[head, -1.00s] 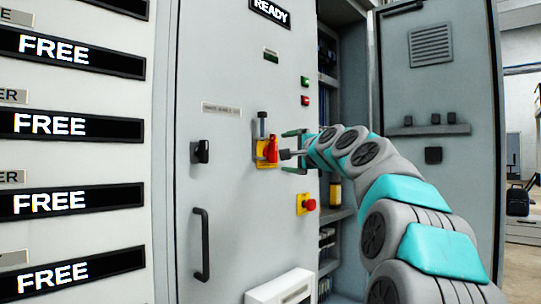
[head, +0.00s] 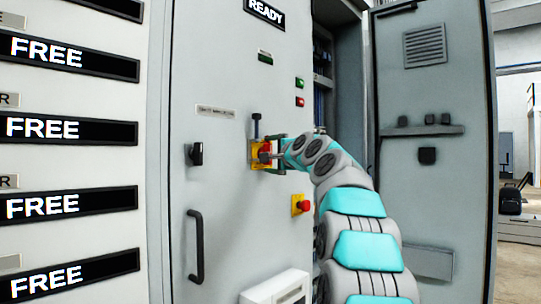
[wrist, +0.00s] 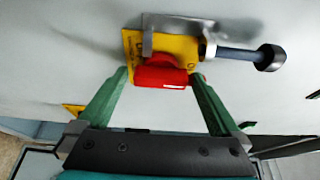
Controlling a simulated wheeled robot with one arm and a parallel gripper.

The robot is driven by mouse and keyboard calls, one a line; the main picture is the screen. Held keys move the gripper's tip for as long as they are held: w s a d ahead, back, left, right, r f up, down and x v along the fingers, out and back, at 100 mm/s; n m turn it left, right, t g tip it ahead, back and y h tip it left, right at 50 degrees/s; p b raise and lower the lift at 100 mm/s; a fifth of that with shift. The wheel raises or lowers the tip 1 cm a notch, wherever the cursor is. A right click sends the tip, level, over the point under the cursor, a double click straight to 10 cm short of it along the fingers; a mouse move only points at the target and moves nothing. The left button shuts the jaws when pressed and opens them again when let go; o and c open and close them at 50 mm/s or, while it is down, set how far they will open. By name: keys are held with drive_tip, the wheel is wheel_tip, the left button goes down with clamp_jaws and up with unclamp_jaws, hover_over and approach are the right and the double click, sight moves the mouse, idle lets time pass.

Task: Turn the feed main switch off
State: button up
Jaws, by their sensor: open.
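The feed main switch is a red handle on a yellow plate (head: 256,161) on the grey cabinet door. In the wrist view the red handle (wrist: 160,74) sits between the fingertips of my gripper (wrist: 160,80), which is open around it. A grey metal bracket and a dark pin with a black knob (wrist: 270,57) sit beside the yellow plate (wrist: 185,45). In the head view my gripper (head: 268,156) partly covers the switch.
A black rotary knob (head: 196,154) is left of the switch, above a black door handle (head: 195,246). A red emergency button (head: 302,205) on yellow is below right. Green and red small buttons (head: 299,92) are above. An open cabinet door (head: 430,90) stands at right.

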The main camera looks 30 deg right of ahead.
drive_tip(key=c, duration=1.2)
